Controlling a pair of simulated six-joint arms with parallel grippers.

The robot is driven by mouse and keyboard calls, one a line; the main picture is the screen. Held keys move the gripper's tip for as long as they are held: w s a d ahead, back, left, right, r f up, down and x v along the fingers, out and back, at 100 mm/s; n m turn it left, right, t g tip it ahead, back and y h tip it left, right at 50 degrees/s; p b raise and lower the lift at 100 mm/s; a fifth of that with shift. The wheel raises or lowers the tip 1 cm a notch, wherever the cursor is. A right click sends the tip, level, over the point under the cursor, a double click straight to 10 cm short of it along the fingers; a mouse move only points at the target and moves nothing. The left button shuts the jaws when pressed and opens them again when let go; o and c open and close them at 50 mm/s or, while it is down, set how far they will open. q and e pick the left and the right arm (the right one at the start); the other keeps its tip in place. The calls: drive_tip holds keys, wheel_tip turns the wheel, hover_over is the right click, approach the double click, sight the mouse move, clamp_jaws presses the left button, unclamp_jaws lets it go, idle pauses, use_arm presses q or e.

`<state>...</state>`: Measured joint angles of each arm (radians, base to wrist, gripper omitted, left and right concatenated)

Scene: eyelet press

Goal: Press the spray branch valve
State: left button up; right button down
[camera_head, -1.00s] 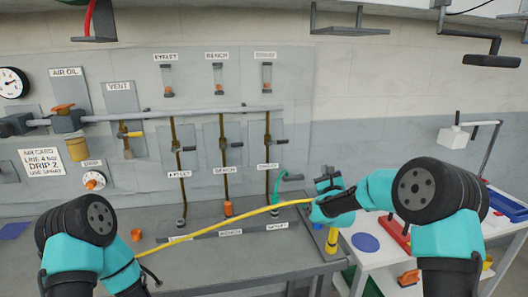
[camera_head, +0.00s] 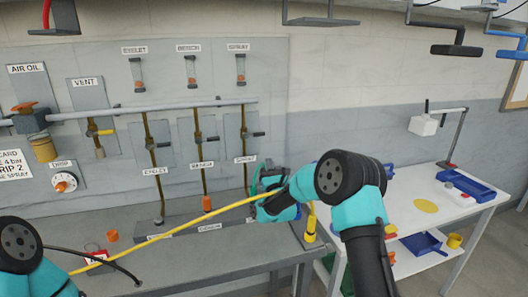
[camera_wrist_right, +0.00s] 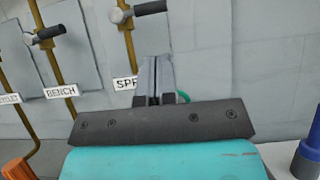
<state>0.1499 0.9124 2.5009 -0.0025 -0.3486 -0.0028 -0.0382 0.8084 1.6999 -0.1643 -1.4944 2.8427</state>
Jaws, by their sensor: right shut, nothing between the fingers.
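The spray branch valve (camera_head: 259,134) is a dark lever on the rightmost brass pipe of the wall panel, above the SPRAY label (camera_head: 245,160). In the right wrist view its black handle (camera_wrist_right: 150,8) sticks out to the right at the top edge. My right gripper (camera_head: 267,180) is below and slightly right of that lever, near the panel's foot, and is apart from it. In the right wrist view the gripper's fingers (camera_wrist_right: 155,80) are shut and empty, just right of the SPRAY label. My left gripper is out of view; only part of that arm shows lower left.
Bench valve (camera_head: 209,136) and eyelet valve (camera_head: 162,145) sit to the left. A yellow hose (camera_head: 170,235) crosses the grey bench toward my right arm. A yellow nozzle (camera_head: 310,224) stands at the bench's right end. A white table (camera_head: 400,211) is farther right.

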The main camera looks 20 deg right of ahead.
sight(255, 135)
drive_tip(key=x, duration=0.9)
drive_tip(key=shift+w+r, duration=0.2)
drive_tip(key=shift+w, duration=0.15)
